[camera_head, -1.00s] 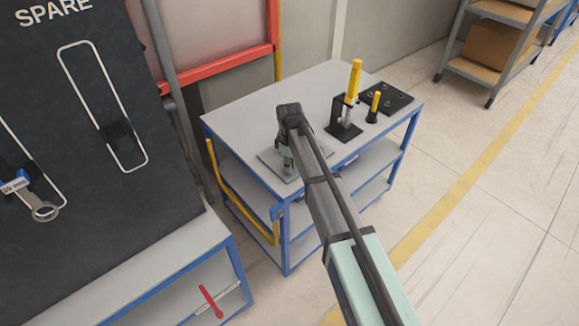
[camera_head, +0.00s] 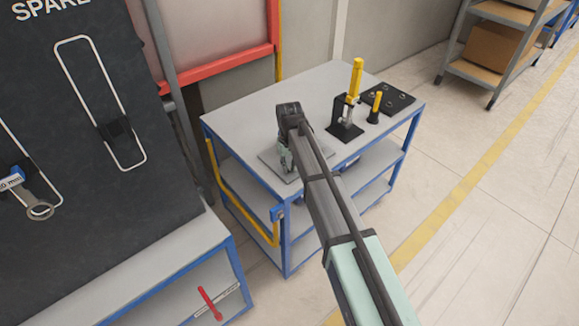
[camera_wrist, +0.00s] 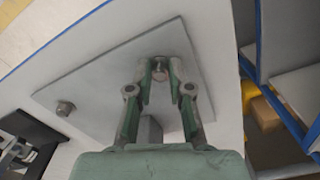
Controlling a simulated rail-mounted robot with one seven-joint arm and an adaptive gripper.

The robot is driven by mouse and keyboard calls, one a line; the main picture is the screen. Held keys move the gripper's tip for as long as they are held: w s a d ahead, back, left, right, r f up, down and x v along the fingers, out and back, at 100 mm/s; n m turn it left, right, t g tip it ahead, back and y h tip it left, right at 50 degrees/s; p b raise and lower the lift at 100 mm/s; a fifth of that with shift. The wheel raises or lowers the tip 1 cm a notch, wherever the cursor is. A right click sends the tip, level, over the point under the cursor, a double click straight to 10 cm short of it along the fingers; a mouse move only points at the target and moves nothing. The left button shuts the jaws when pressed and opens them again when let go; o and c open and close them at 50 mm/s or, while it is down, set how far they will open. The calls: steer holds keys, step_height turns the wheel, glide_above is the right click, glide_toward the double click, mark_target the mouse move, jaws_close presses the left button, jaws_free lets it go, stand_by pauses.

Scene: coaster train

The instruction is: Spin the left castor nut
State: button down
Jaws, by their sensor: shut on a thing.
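A square grey plate (camera_wrist: 105,85) lies on the cart top; it also shows in the head view (camera_head: 268,157). A small metal castor nut (camera_wrist: 160,71) stands near one edge of the plate, between my fingertips. My gripper (camera_wrist: 158,66) is shut on this nut, one finger on each side; the fingers partly hide it. A second nut (camera_wrist: 64,108) stands free near the left corner of the plate in the wrist view. A grey post (camera_wrist: 150,130) shows between the fingers, its base hidden by my gripper. In the head view my gripper (camera_head: 286,155) points down at the plate, and the nuts are hidden.
The grey-topped cart (camera_head: 240,120) has blue edges. A black stand with a yellow handle (camera_head: 356,78), a small yellow-handled tool (camera_head: 376,101) and a black plate with holes (camera_head: 392,98) stand at its right. A dark board (camera_head: 60,220) rises at left.

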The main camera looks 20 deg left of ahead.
mark_target(289, 169)
steer(key=m, duration=0.3)
steer(key=shift+a+r+m, duration=0.1)
steer(key=shift+m, duration=0.3)
steer(key=shift+a+m, duration=0.1)
steer(key=shift+m, duration=1.6)
steer(key=c, duration=1.1)
jaws_free()
steer(key=shift+b, duration=0.3)
steer(key=shift+o, duration=0.2)
step_height(289, 169, up, 12)
